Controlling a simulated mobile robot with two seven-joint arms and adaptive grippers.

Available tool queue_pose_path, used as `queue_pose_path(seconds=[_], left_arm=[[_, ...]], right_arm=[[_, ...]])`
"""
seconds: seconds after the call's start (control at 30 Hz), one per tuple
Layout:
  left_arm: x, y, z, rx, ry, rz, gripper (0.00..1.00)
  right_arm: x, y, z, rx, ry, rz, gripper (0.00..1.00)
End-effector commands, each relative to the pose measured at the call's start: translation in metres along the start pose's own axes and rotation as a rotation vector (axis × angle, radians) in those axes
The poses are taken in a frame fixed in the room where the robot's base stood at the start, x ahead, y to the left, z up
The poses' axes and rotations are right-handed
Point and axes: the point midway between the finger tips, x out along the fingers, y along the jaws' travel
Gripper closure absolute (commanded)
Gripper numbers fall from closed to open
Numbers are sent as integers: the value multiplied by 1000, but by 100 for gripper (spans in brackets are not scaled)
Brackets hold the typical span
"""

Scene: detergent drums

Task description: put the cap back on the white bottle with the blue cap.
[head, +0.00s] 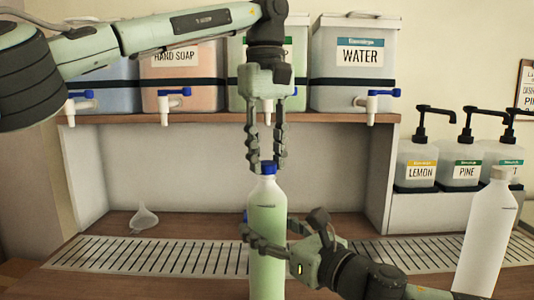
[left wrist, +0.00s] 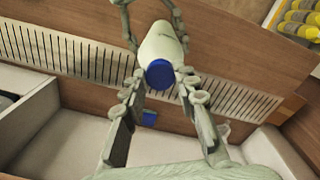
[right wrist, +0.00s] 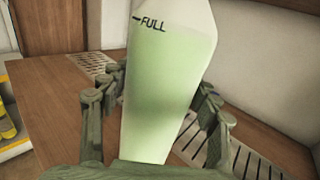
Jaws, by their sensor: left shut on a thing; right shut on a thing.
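The bottle (head: 267,235) stands upright, pale and translucent with green liquid, at the middle of the counter. The blue cap (head: 268,168) is at the bottle's mouth, in line with it; whether it is threaded on cannot be told. My left gripper (head: 267,165) points down from above, shut on the blue cap. The cap also shows between its fingers in the left wrist view (left wrist: 160,74). My right gripper (head: 262,238) comes from the right, shut around the bottle's body. The right wrist view shows the bottle (right wrist: 168,90) between its fingers, with a FULL mark.
A small blue object (left wrist: 149,118) lies on the counter behind the bottle. A clear funnel (head: 144,217) is at left. A white bottle with beige cap (head: 487,235) stands at right. Pump bottles (head: 460,165) and tapped drums (head: 350,65) stand behind. A slotted grate (head: 140,255) crosses the counter.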

Motion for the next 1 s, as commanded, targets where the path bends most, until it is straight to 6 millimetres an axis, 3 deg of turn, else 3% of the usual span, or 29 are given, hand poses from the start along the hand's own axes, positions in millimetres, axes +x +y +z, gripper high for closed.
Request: queue_pose_path(seconds=[0.3,0.43,0.6,0.87,0.9,1.0], left_arm=[[1,0,0,815,-17,3,79],[0,0,0,1033,-19,3,79],[0,0,0,1140,-20,2,79],[0,0,0,1141,-19,2,79],[0,0,0,1141,-19,2,67],[0,0,0,1140,-19,2,54]], right_arm=[[0,0,0,1,1,1,100],[0,0,0,1,1,1,100],[0,0,0,1,1,1,100],[0,0,-1,1,1,1,100],[0,0,-1,1,1,1,100],[0,0,-1,1,1,1,100]])
